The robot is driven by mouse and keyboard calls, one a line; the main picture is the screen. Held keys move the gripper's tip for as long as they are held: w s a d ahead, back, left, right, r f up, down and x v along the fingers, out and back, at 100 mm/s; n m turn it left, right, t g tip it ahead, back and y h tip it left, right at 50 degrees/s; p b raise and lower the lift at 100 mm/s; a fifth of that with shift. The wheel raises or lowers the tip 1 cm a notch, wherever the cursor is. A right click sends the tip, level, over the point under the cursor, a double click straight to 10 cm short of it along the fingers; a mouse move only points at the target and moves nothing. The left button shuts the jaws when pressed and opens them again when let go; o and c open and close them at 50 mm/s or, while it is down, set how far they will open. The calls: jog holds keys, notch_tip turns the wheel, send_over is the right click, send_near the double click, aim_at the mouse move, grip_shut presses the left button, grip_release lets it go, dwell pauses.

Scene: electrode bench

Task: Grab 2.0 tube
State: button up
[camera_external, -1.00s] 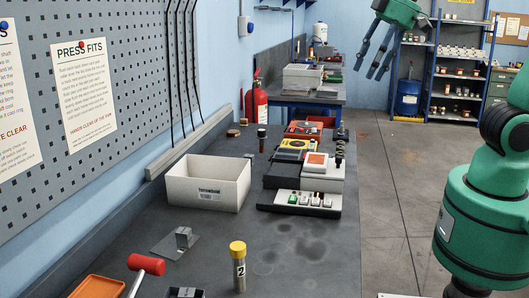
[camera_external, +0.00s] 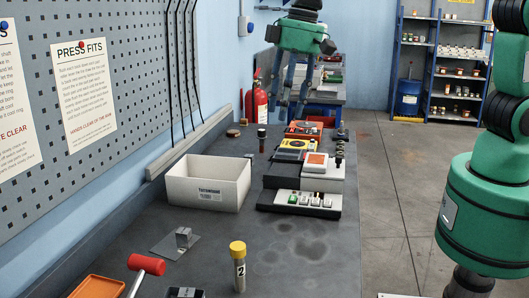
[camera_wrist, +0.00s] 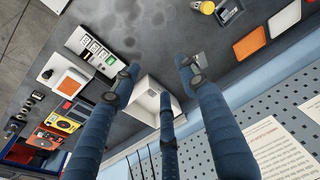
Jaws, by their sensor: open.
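A tube (camera_external: 239,270) with a yellow cap and a black "2" on its side stands upright at the front of the bench. Its yellow cap (camera_wrist: 207,7) shows at the top edge of the wrist view, and the rest of it is mostly out of frame there. My gripper (camera_external: 291,112) is open and empty, high over the far part of the bench and well away from the tube. In the wrist view its blue fingers (camera_wrist: 160,78) are spread, with nothing between them.
A white box (camera_external: 207,190) stands mid-bench, with a switch panel (camera_external: 300,203) and a yellow meter (camera_external: 293,147) to its right. A red-headed mallet (camera_external: 147,264), an orange tray (camera_external: 95,289) and a metal bracket (camera_external: 183,239) lie near the tube. A pegboard wall (camera_external: 110,60) borders the left.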

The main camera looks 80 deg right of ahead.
jog(key=w+a+f+p, duration=0.2)
jog(key=w+a+f, duration=0.3)
jog(key=a+f, duration=0.35)
jog(key=g+p, duration=0.2)
send_over(239, 268)
jog(key=d, duration=0.1)
jog(key=shift+h, duration=0.3)
jog(key=f, duration=1)
jog(key=shift+w+f, duration=0.15)
jog(key=shift+w, duration=0.2)
jog(key=shift+d, duration=0.1)
jog(key=shift+f, duration=4.3)
jog(key=shift+f, duration=0.1)
jog(key=shift+s+f, duration=0.1)
jog(key=shift+f, duration=2.35)
jog(key=shift+c, duration=0.3)
